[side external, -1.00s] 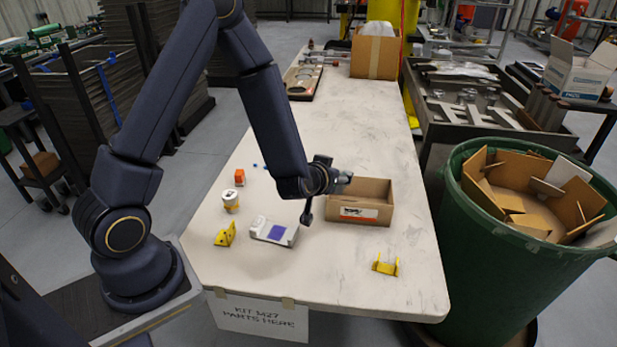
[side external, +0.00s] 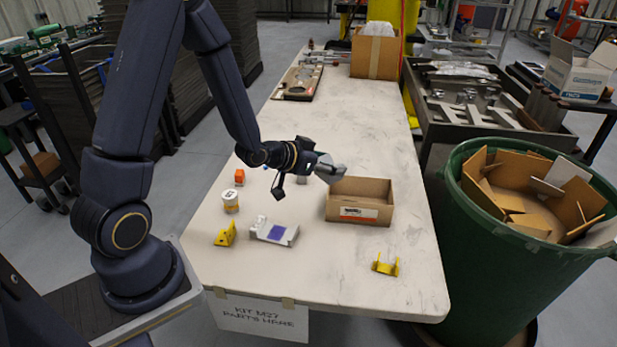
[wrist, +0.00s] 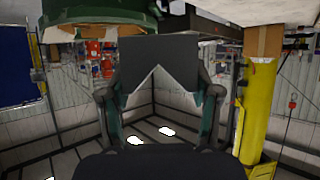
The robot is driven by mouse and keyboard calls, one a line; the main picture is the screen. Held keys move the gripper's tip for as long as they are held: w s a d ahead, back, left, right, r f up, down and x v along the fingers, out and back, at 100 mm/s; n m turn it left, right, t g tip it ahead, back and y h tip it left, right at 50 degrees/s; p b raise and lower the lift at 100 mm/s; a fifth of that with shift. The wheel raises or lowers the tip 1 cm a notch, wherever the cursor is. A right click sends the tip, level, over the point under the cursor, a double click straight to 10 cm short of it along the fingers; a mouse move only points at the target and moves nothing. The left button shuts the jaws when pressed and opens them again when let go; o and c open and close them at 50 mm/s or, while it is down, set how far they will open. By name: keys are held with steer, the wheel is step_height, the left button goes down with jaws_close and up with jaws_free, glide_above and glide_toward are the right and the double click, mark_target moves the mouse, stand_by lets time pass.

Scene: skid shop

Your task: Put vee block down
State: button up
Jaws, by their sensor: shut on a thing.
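The vee block (side external: 330,170) is a grey block held in the jaws of my gripper (side external: 320,167). In the side view it is tilted, in the air by the back left corner of the open cardboard box (side external: 340,207). In the wrist view the vee block (wrist: 160,62) is a dark plate with a V notch between the two fingers of my gripper (wrist: 160,100). My gripper is shut on it. The height of the block above the table is hard to tell.
On the table (side external: 330,270) stand a white tub (side external: 230,200), an orange block (side external: 240,176), a yellow angled part (side external: 225,236), a white-and-purple item (side external: 274,232) and a yellow bracket (side external: 386,266). A green bin (side external: 490,270) stands right. The table's far middle is clear.

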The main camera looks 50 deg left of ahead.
steer(key=s+a+f+n+y, duration=0.2)
steer(key=s+a+f, duration=0.2)
steer(key=s+a, duration=0.45)
steer(key=s+a+f+n+y, duration=0.3)
steer(key=s+a+f, duration=0.2)
steer(key=a, duration=0.6)
steer(key=shift+g, duration=0.5)
steer(key=x, duration=0.5)
steer(key=s+a+x, duration=0.1)
steer(key=x, duration=0.3)
steer(key=a+f+x, duration=0.1)
steer(key=x, duration=0.4)
steer(key=shift+w+a+f, duration=0.1)
steer(key=shift+a+f, duration=0.05)
steer(key=shift+w+a+f, duration=0.25)
steer(key=shift+w+f, duration=0.15)
steer(key=shift+f, duration=0.1)
steer(key=shift+w+a+f, duration=0.1)
steer(key=shift+f, duration=1.55)
